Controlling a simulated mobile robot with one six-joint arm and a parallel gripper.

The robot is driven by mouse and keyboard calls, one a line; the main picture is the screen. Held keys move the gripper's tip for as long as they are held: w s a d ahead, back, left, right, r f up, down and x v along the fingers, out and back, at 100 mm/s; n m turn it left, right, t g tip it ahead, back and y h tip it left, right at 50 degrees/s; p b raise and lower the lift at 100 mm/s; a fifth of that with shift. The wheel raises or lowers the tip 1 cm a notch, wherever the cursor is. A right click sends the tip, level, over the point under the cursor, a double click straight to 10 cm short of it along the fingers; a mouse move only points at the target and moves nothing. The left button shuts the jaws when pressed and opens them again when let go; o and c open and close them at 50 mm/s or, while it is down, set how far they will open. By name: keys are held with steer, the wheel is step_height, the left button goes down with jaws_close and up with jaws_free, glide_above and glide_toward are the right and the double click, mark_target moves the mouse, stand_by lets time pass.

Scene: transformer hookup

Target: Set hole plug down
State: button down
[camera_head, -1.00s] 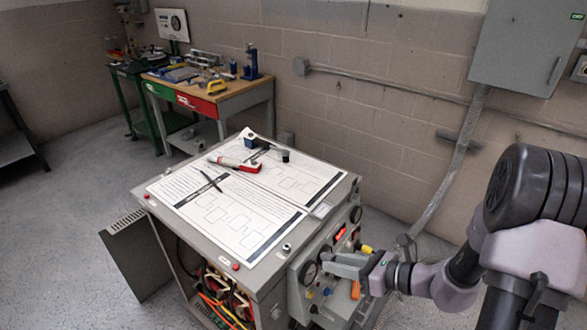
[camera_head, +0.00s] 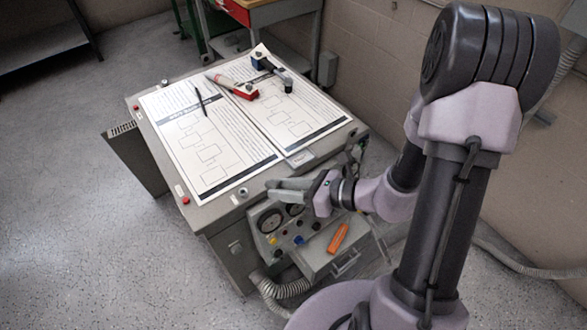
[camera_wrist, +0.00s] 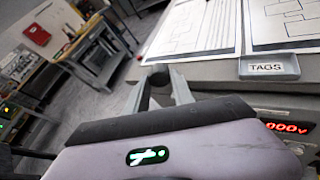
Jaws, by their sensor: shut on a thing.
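My gripper (camera_head: 272,189) is at the front edge of the grey cabinet's top (camera_head: 232,205), just above the gauge panel in the head view. In the wrist view its fingers (camera_wrist: 159,82) converge on a small dark piece (camera_wrist: 158,76), which looks like the hole plug, held between the tips.
Printed sheets (camera_head: 208,150) cover most of the cabinet top, with a pen, a red-and-white tool (camera_head: 232,87) and a dark blue-and-grey item (camera_head: 271,72) on them.

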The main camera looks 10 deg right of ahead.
steer(key=b, duration=0.1)
glide_above(297, 167)
steer(key=shift+s+a+f, duration=0.1)
steer(key=shift+f, duration=0.5)
step_height(297, 167, down, 3)
steer(key=shift+f+b, duration=0.1)
steer(key=shift+b, duration=1.1)
steer(key=shift+f+b, duration=0.4)
steer(key=shift+f, duration=0.25)
steer(key=c, duration=1.1)
jaws_free()
